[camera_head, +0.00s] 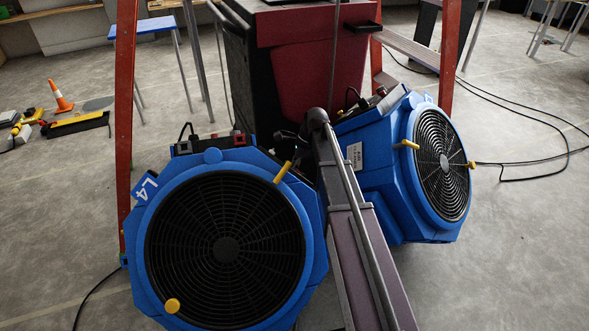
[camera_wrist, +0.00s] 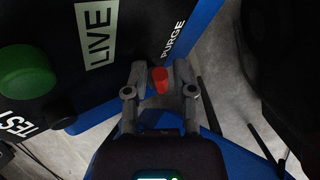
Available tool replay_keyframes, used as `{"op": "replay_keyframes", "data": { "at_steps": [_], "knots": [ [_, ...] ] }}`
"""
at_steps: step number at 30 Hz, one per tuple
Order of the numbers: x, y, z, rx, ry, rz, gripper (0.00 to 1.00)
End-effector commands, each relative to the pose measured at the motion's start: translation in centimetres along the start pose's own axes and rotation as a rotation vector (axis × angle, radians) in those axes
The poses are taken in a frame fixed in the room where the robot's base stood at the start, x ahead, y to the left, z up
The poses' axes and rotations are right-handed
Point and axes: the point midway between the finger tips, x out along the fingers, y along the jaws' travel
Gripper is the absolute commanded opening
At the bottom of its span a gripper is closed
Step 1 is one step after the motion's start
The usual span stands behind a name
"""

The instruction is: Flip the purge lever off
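In the wrist view, a red lever tip (camera_wrist: 160,82) stands up beside the word PURGE on a dark panel (camera_wrist: 140,22). My gripper (camera_wrist: 161,69) is open, with one finger on each side of the red lever. Narrow gaps seem to show between lever and fingers; I cannot tell whether either touches. The lever's base is partly hidden. In the head view the lever is not clearly visible. My arm crosses between the blue fan unit marked L4 (camera_head: 213,158) and a second blue fan unit (camera_head: 372,165).
The panel also carries a green knob (camera_wrist: 25,72), a black knob (camera_wrist: 58,113) and LIVE and TEST labels. A red and black cabinet (camera_head: 318,60) stands behind the fans. Red ladder legs (camera_head: 124,100) flank them. Cables (camera_head: 530,160) lie on the floor at right.

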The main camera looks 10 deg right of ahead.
Motion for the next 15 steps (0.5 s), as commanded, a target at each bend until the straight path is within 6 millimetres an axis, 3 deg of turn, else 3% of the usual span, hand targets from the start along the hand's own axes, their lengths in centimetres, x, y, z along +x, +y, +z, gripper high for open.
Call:
{"op": "replay_keyframes", "data": {
  "at_steps": [8,11,12,15],
  "knots": [
    [0.01,0.00,0.01,0.000,0.000,0.000,0.34],
    [0.00,-0.01,0.01,0.000,0.000,0.000,0.04],
    [0.01,0.00,0.01,0.000,0.000,0.000,0.00],
    [0.01,0.01,0.00,0.000,0.000,0.000,0.00]
  ]
}}
